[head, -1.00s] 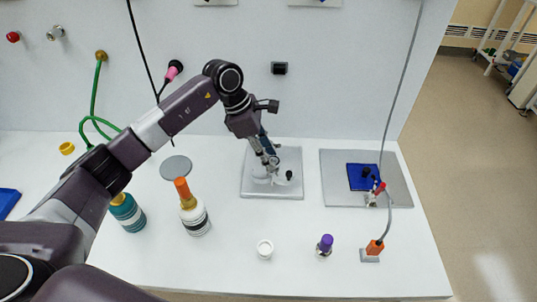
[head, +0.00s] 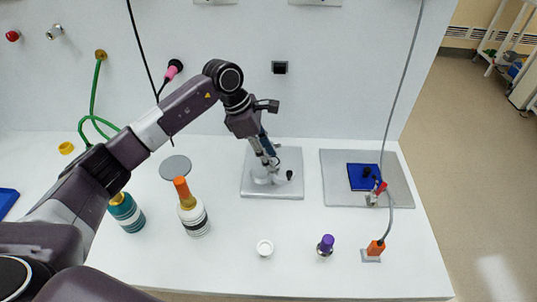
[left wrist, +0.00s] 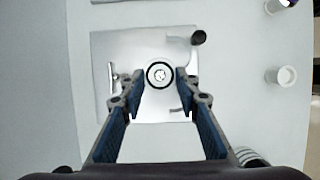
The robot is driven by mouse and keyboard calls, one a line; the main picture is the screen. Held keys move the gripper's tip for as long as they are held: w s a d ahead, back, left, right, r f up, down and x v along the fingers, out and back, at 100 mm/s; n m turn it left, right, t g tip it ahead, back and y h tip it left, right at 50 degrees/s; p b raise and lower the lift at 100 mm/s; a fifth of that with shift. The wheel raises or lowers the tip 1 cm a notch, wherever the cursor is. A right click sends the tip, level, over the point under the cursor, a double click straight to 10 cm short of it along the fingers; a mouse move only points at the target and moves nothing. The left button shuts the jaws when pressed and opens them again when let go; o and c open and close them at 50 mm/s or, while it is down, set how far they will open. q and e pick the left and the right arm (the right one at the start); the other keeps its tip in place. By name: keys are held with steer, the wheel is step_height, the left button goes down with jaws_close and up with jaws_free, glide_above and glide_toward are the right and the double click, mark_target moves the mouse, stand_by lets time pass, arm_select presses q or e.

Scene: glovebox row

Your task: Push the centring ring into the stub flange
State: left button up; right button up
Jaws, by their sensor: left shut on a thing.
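My left gripper (head: 273,167) points down over the grey metal plate (head: 251,157) in the middle of the bench. In the left wrist view its two blue-padded fingers (left wrist: 159,88) are shut on the centring ring (left wrist: 149,76), a dark ring around a bright metal middle. The pale stub flange (head: 260,177) shows on the plate just beside and below the fingertips. Directly under the ring it is mostly hidden, so I cannot tell whether the ring is seated in it. My right gripper is not in view.
A black knob (head: 290,175) stands on the plate close to the gripper. A white cup (head: 265,248), a purple-topped piece (head: 326,243) and an orange-necked bottle (head: 194,219) stand nearby. A second plate (head: 335,180) with a blue pad lies right.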

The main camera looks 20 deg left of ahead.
arm_select(q)
steer(key=shift+f+b, duration=0.85)
steer(key=shift+f, duration=0.25)
steer(key=o, duration=1)
steer(key=shift+r, duration=0.1)
steer(key=shift+v, duration=3.9)
steer(key=shift+a, duration=0.1)
